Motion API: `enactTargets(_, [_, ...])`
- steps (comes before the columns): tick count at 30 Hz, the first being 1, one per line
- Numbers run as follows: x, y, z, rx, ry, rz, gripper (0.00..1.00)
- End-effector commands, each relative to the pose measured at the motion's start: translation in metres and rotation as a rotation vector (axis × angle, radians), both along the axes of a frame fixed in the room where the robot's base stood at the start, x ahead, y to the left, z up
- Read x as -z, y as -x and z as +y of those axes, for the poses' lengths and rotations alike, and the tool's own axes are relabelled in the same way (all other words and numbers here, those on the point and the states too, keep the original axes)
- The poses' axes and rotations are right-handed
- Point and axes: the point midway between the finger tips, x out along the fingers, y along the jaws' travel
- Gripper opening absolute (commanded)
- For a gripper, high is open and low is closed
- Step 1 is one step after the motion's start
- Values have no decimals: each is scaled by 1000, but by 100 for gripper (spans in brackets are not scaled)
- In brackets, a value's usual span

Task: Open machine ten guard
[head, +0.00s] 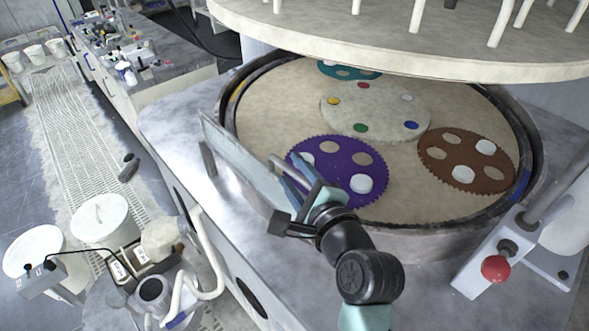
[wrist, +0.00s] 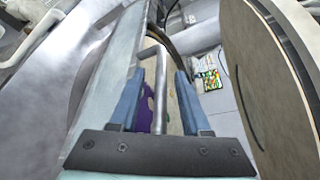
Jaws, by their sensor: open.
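The guard is a pale, see-through upright panel (head: 240,160) along the front left edge of the round platen (head: 290,100). In the wrist view the panel (wrist: 98,75) runs along the left of my gripper. A bent grey metal handle (wrist: 157,62) stands off it. My gripper (head: 287,172) is at the panel's right end, above the platen's front rim. In the wrist view its two blue fingers (wrist: 159,75) are apart, with the handle bar between them. I cannot tell whether either finger touches the bar.
On the platen lie purple (head: 343,165), brown (head: 465,165) and teal (head: 350,71) toothed discs. A large round upper plate (head: 400,40) hangs over the back. A red knob (head: 496,268) is at the lower right. White buckets (head: 100,222) stand on the lower left.

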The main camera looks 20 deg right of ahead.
Motion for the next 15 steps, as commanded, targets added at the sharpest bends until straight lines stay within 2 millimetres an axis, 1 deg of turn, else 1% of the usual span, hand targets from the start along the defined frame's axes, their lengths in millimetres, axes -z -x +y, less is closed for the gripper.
enactTargets(8, [0, -1, 0, 0, 1, 0, 47])
enactTargets(9, [0, -1, 0, 0, 1, 0, 40])
enactTargets(14, [0, -1, 0, 1, 0, -1, 11])
enactTargets(15, [0, -1, 0, 1, 0, -1, 4])
